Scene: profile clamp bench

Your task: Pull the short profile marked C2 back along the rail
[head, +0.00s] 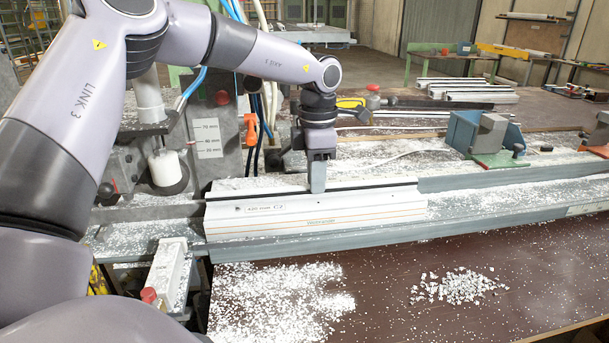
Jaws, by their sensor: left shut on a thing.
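The short profile marked C2 (290,220) is a white bar with thin orange lines, a dark groove along its top and the print "420 mm C2". It lies lengthwise on the grey rail (480,202), its left end close to the machine at the left. My left gripper (317,188) comes down from above and is shut on the profile's upper edge, a little right of its middle. The far finger is hidden behind the near one. My right gripper is not in view.
A blue and grey clamp block (484,138) on a green base stands behind the rail to the right. White chips (458,287) litter the brown table in front. A white block with a red knob (166,275) sits front left.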

